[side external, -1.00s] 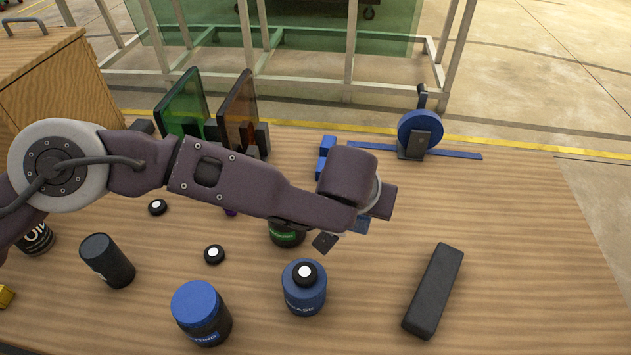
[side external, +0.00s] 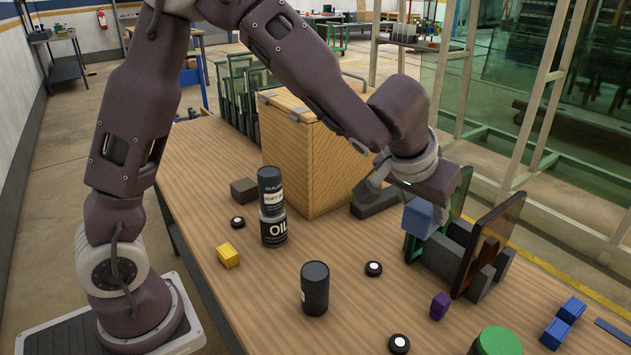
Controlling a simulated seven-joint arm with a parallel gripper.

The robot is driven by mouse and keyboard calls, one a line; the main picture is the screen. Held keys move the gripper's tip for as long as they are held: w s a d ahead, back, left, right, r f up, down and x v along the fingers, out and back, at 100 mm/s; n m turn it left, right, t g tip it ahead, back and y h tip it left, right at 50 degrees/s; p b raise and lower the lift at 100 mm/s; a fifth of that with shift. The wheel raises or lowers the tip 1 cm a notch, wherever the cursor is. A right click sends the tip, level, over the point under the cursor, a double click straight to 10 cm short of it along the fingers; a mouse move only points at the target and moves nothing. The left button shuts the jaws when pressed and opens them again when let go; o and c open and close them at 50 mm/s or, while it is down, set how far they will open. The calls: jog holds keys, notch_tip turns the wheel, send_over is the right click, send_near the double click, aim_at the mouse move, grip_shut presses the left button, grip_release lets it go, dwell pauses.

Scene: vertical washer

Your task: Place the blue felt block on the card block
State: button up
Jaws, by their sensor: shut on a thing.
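A blue block (side external: 420,218), which looks like the blue felt block, hangs from my gripper (side external: 424,204). My gripper is shut on it and holds it above the table, in front of the green glass panel and close to the rack. The fingers are mostly hidden by the hand and the block. A dark brown block (side external: 244,191) lies on the table left of the wooden cabinet; I cannot tell whether it is the card block. Two smaller blue blocks (side external: 571,310) lie at the lower right.
Glass panels (side external: 491,240) stand upright in a dark rack beside the held block. A wooden cabinet (side external: 310,160) stands behind. Stacked canisters (side external: 271,205), a black canister (side external: 315,288), a yellow block (side external: 228,255) and a purple piece (side external: 439,306) stand on the table. The table's middle has free room.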

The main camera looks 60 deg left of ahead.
jog(key=s+a+n, duration=0.2)
jog(key=s+a, duration=0.3)
jog(key=a, duration=0.3)
jog(key=w+a+r+n+g+y, duration=0.1)
jog(key=w+a+r+n+y, duration=0.2)
jog(key=a, duration=0.6)
jog(key=w+a+r+n+g+y, duration=0.1)
jog(key=a+r+n+g, duration=0.2)
jog(key=a, duration=0.6)
jog(key=n+g+y, duration=0.1)
jog(key=n+g, duration=0.1)
jog(key=n, duration=0.6)
send_over(244, 184)
notch_tip(244, 184, down, 26)
jog(key=shift+r, duration=0.1)
jog(key=o, duration=1.3)
jog(key=shift+o, duration=0.2)
